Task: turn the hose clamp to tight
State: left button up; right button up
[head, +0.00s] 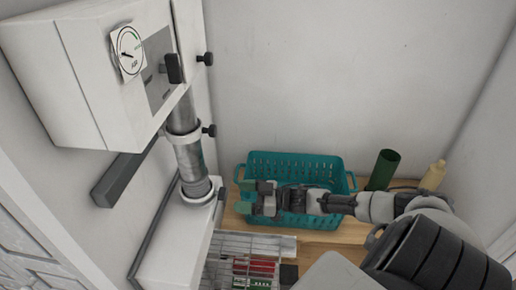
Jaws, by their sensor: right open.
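A silver hose (188,158) runs down the side of a white wall box (85,70) to a white ledge below. A pale band around the hose carries a black knob (209,130) on its right side; this looks like the hose clamp, and I cannot tell how tight it is. A similar black knob (205,58) sits higher, by the box. My right gripper (246,197) is open and empty, with green fingertips pointing left. It is below and to the right of the clamp knob, in front of the teal basket, and apart from the hose. My left gripper is not in view.
The box has a round dial (130,48) and a black handle (174,68). A teal basket (300,163) stands on a wooden surface, with a green cylinder (383,170) and a yellowish bottle (433,176) to its right. A wire rack (225,245) is in front.

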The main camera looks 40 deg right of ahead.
jog(key=shift+b+v, duration=0.35)
jog(key=shift+v, duration=2.4)
